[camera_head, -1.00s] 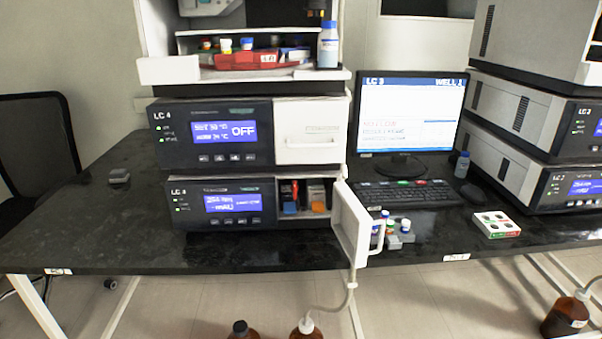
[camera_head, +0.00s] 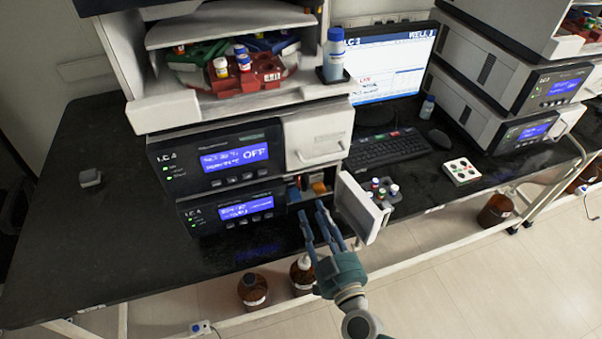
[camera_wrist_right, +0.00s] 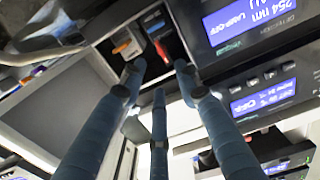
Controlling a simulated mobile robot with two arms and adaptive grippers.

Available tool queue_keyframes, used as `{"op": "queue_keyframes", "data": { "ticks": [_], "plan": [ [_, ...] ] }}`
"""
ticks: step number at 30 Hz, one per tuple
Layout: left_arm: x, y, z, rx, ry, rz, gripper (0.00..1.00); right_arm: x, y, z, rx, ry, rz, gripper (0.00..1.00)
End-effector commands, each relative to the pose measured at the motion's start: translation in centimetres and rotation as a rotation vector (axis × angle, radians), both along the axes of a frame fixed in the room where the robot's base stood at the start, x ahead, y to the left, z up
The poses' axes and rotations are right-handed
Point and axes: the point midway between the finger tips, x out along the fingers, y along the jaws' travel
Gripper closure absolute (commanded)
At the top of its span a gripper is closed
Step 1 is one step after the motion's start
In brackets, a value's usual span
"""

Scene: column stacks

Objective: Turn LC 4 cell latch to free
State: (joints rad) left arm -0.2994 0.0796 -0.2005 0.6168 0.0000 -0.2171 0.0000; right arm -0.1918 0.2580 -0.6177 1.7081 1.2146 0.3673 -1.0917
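The LC 4 stack has an upper module (camera_head: 205,150) whose screen reads OFF. The lower module (camera_head: 185,213) has its white door (camera_head: 357,208) swung open to the right. In its open bay, the right wrist view shows an orange and white block (camera_wrist_right: 128,42) and a small red part (camera_wrist_right: 161,50) beside it. I cannot tell for sure which part is the cell latch, or its position. My right gripper (camera_head: 314,210) is in front of the bay. Its fingers (camera_wrist_right: 160,80) are spread and empty, pointing at the bay's opening. My left gripper is not in view.
The open door stands close to the right of my right gripper. A grey rack with vials (camera_head: 384,190) is beyond it. Brown bottles (camera_head: 252,290) stand below the bench edge. A keyboard (camera_head: 385,150) and monitor (camera_head: 392,65) are behind. The bench left of the stack is mostly clear.

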Motion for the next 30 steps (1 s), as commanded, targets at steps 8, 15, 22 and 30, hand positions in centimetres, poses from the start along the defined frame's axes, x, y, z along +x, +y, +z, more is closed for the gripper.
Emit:
{"op": "queue_keyframes", "data": {
  "ticks": [8, 15, 22, 30],
  "plan": [
    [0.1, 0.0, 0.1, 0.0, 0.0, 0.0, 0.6, 4.8, 1.6, 0.2, 0.002, -0.005, 0.0, 0.68],
    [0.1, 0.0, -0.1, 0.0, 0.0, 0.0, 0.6, 8.4, 2.8, 0.0, 0.001, -0.003, 0.001, 0.68],
    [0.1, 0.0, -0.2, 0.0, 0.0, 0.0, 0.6, 9.7, 3.2, 0.0, 0.001, -0.002, 0.002, 0.68],
    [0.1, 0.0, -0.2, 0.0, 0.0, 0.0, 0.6, 9.7, 3.2, 0.0, 0.002, -0.002, 0.002, 0.74]
  ]
}}
